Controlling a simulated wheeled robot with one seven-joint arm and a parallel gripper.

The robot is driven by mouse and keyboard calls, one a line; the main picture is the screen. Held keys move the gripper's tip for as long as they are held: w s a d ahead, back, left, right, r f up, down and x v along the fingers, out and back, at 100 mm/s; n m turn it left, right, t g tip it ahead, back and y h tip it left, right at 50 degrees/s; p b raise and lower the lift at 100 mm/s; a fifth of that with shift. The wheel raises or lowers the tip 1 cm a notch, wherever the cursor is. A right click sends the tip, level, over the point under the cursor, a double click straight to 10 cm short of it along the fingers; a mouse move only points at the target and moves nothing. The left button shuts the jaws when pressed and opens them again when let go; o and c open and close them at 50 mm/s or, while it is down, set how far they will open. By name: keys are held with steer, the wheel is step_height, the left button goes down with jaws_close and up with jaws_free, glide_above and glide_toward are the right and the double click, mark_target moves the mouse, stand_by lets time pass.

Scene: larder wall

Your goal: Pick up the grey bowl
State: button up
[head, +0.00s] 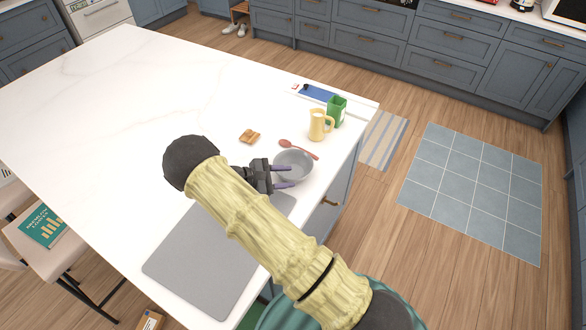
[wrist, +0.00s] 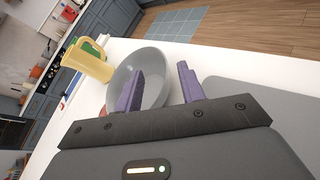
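The grey bowl (head: 295,160) stands upright on the white island counter near its right edge, and it also shows in the wrist view (wrist: 154,62). My gripper (head: 285,176) is at the bowl's near side, its two purple fingers apart. In the wrist view, one finger of my gripper (wrist: 160,88) overlaps the bowl's inside and the other is outside, to the right of the rim. The near rim appears to lie between the fingers. I cannot tell whether either finger touches the bowl.
A grey mat (head: 190,270) lies on the near side. A small brown item (head: 249,136) is to the left. The counter's left part (head: 110,110) is clear.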

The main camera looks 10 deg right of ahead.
mark_target(297, 176)
steer(key=p+x, duration=0.2)
steer(key=x, duration=0.2)
steer(key=shift+s+d+p, duration=0.1)
steer(key=shift+d+p, duration=0.1)
steer(key=shift+p, duration=0.2)
steer(key=shift+d+f, duration=0.25)
steer(key=shift+d, duration=0.15)
steer(key=shift+c, duration=0.5)
jaws_close()
